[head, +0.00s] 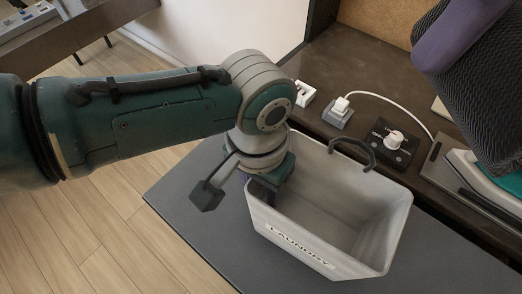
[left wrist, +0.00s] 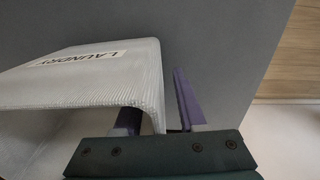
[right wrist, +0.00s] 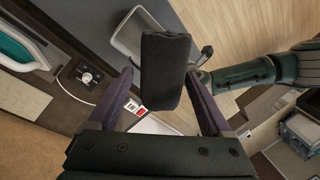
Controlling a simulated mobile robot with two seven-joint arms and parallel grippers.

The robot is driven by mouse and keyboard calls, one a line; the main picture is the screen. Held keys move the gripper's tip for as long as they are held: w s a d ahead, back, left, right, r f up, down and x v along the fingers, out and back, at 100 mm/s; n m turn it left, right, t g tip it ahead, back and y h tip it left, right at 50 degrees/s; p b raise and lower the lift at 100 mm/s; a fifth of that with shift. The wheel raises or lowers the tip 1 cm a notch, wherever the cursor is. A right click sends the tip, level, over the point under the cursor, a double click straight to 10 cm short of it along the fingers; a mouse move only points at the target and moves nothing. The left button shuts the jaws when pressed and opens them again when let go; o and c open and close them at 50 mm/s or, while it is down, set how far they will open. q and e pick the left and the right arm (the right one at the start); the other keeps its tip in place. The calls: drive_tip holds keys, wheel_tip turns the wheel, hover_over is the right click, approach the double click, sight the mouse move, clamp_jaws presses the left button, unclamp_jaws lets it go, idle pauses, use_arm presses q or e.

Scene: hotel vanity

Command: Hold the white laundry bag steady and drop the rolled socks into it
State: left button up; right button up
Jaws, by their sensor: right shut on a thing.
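The white laundry bag (head: 318,258), a stiff open-topped bin labelled LAUNDRY, stands upright on a dark grey surface in the head view. It also shows in the left wrist view (left wrist: 105,85). My left gripper (left wrist: 158,108) straddles its side wall, one finger inside and one outside; a gap shows beside the outer finger. The head view mostly hides these fingers. The rolled socks (right wrist: 165,70), a dark textured roll, are held between the purple fingers of my right gripper (right wrist: 163,85). They appear large at upper right in the head view (head: 490,95), right of the bag.
Behind the bag, a dark counter holds a black panel with a white knob (head: 393,141), a plug and white cord (head: 341,109). A teal iron (head: 500,178) rests at right. The bag's interior looks empty where visible. Wooden floor (head: 110,220) lies at left.

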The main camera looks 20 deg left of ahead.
use_arm(q)
clamp_jaws()
idle(0.3)
idle(0.6)
idle(0.5)
use_arm(e)
drive_tip(key=f, duration=0.1)
drive_tip(key=w+a+f, duration=0.1)
drive_tip(key=f, duration=0.1)
drive_tip(key=a+f, duration=0.1)
drive_tip(key=shift+w+a+f, duration=0.15)
drive_tip(key=shift+a+f, duration=0.05)
drive_tip(key=shift+f, duration=0.2)
wheel_tip(320, 180, down, 6)
